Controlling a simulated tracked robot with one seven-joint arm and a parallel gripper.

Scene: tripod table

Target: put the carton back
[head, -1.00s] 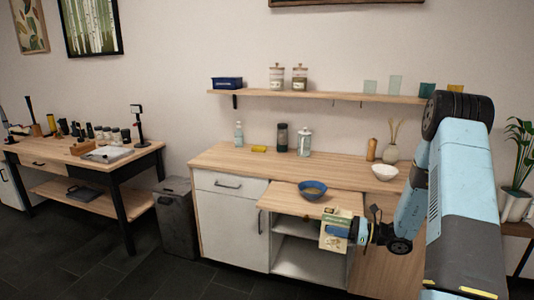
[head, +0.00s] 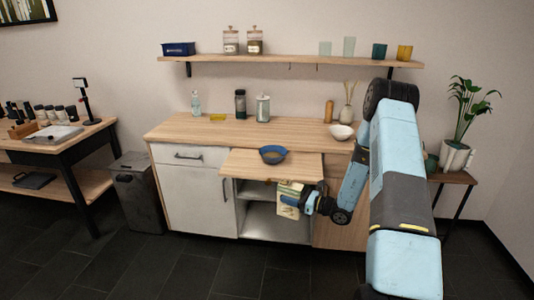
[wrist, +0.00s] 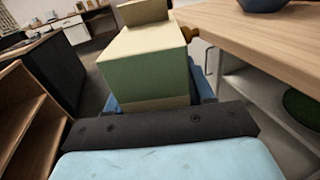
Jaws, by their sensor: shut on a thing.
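The carton (head: 289,199) is a cream and green box held in my gripper (head: 306,203). It is in front of the cabinet's open lower compartment, just below the pull-out board (head: 240,165). In the wrist view the carton (wrist: 145,70) fills the upper middle, upright in the jaws, with its narrower top part toward the top edge. The fingertips are mostly hidden behind it.
A blue bowl (head: 272,154) stands on the pull-out board, close above the carton. A white bowl (head: 342,132), bottles and a jar stand on the worktop (head: 290,134). A grey bin (head: 135,192) stands left of the cabinet. The dark floor (head: 200,270) in front is clear.

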